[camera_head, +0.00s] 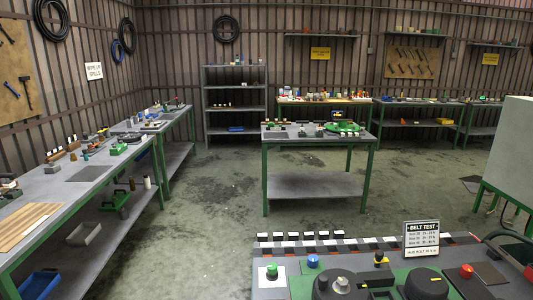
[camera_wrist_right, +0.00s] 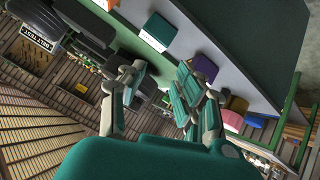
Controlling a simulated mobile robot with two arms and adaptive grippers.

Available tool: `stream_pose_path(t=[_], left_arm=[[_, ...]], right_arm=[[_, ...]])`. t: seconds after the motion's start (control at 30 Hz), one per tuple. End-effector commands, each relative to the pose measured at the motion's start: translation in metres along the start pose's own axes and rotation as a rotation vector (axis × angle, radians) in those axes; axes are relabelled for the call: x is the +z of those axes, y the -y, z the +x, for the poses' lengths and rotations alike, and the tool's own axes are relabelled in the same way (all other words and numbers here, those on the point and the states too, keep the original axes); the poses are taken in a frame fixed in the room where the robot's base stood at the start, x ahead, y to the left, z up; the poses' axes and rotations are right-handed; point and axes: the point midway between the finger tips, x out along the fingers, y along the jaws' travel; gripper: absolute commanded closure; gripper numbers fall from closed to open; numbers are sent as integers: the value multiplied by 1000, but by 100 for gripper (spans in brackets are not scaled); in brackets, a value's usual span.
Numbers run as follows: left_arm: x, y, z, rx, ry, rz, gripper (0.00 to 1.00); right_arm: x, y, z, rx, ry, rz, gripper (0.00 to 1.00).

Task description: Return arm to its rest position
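My right gripper (camera_wrist_right: 160,85) shows in the right wrist view, with its two fingers apart and nothing between them. The wrist view is strongly tilted. Neither of my arms nor grippers shows in the head view. My left gripper is in no view.
A near bench (camera_head: 270,293) at the bottom carries a belt test sign (camera_head: 421,239), dark round parts (camera_head: 426,284), and blue (camera_head: 313,261) and red (camera_head: 466,271) knobs. A centre table (camera_head: 318,186) stands beyond open floor (camera_head: 215,220). A long bench (camera_head: 88,174) lines the left wall.

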Motion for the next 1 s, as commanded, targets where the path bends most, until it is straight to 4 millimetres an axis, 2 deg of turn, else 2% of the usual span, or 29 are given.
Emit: stream_pose_path(t=[0.03, 0.1, 0.2, 0.4, 0.57, 0.77, 0.87, 1.0], left_arm=[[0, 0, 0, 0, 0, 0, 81], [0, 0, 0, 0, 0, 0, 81], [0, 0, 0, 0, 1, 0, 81], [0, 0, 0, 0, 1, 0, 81], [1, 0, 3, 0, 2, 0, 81], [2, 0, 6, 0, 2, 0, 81], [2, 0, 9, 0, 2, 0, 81], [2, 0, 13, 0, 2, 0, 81]], right_arm=[[27, 7, -5, -33, 93, 41, 67], [58, 15, -14, -73, 204, 87, 67], [96, 26, -30, -126, 348, 142, 67], [156, 49, -67, -218, 596, 227, 67], [184, 64, -21, -218, 601, 217, 67], [235, 88, 28, -227, 628, 210, 67], [272, 105, 54, -233, 645, 205, 67], [340, 132, 86, -243, 676, 197, 67]])
